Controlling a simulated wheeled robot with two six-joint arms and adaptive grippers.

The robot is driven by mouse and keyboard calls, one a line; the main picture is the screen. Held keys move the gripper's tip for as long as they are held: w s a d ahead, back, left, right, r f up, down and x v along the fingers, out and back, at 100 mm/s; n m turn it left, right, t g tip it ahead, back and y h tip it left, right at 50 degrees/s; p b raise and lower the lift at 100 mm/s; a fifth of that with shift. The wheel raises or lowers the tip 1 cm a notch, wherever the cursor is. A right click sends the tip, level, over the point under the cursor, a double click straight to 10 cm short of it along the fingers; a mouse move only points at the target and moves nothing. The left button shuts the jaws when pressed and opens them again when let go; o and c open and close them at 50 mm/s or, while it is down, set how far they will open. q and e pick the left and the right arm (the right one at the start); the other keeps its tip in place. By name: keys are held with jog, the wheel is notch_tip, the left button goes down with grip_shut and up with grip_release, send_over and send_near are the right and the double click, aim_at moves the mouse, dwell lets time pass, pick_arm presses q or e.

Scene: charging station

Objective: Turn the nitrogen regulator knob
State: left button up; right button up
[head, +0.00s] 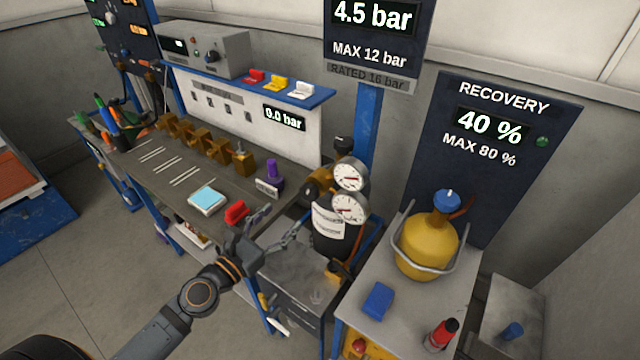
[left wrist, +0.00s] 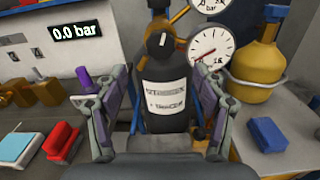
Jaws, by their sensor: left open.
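The nitrogen cylinder is dark with a white label and stands upright; it shows in the head view (head: 329,243) and the left wrist view (left wrist: 165,112). On top sits the brass regulator (head: 322,181) with two round white gauges. Its dark round knob (left wrist: 160,41) has a pale mark and faces the left wrist camera. My left gripper (head: 282,222) is open and empty, in front of the cylinder at the right end of the workbench. In the left wrist view its fingers (left wrist: 161,78) stand left and right of the cylinder, below the knob, with a gap to it.
The workbench (head: 150,190) holds a cyan pad, a red clamp and a purple-topped fitting left of the gripper. A yellow recovery cylinder (head: 424,245) and a blue block (head: 377,301) stand on the right-hand table. Displays read 4.5 bar, 0.0 bar and recovery 40 %.

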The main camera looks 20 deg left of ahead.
aim_at(307, 195)
pick_arm(q)
jog(key=p+x, duration=0.4)
jog(key=x, duration=0.5)
jog(key=shift+w, duration=0.15)
jog(key=shift+w+d+f, duration=0.15)
jog(key=shift+w+d, duration=0.1)
jog(key=shift+w, duration=0.25)
jog(key=shift+c, duration=0.3)
jog(key=c, duration=1.1)
